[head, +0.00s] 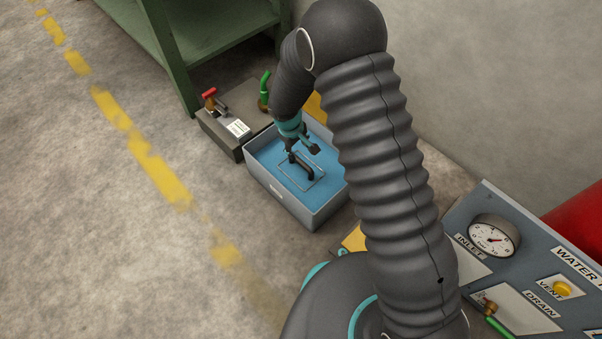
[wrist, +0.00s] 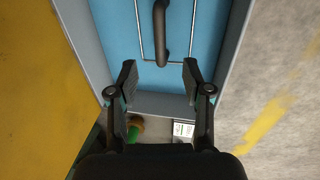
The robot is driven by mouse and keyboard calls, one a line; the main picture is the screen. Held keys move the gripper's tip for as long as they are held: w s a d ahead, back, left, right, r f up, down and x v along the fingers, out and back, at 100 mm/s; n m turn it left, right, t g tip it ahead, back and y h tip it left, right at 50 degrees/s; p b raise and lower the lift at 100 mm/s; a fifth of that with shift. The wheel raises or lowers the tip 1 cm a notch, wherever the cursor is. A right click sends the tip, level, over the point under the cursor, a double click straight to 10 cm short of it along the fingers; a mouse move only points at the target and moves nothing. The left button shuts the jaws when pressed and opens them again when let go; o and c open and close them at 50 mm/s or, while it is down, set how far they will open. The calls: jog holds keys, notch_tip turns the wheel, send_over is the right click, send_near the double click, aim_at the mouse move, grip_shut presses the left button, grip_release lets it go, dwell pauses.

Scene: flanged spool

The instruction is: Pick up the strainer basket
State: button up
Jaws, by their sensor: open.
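The strainer basket shows as a thin wire frame with a thick dark handle (head: 302,172) inside a grey bin (head: 258,178) with a blue interior. In the wrist view the basket's handle (wrist: 160,30) runs up the picture at the top centre, with wire on both sides. My gripper (head: 303,152) is above the bin, over the handle. In the wrist view my gripper (wrist: 159,80) has its two fingers wide apart with nothing between them. The near end of the handle lies just beyond the fingertips, between their lines.
A dark block with a red-handled valve (head: 209,98) and a green-handled valve (head: 265,90) stands against the bin's far left side. A green shelf (head: 190,40) is behind. A gauge panel (head: 540,260) is at the right. The concrete floor at left is clear.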

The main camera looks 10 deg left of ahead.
aim_at(302, 162)
jog(key=f, duration=0.2)
jog(key=w+f, duration=0.1)
jog(key=f, duration=0.2)
jog(key=d+f, duration=0.1)
jog(key=f, duration=0.1)
jog(key=shift+w+f+b, duration=0.15)
jog(key=shift+f+b, duration=0.15)
jog(key=shift+b, duration=0.05)
jog(key=f, duration=0.2)
jog(key=w+f, duration=0.1)
jog(key=f, duration=0.2)
grip_shut()
jog(key=shift+r, duration=0.1)
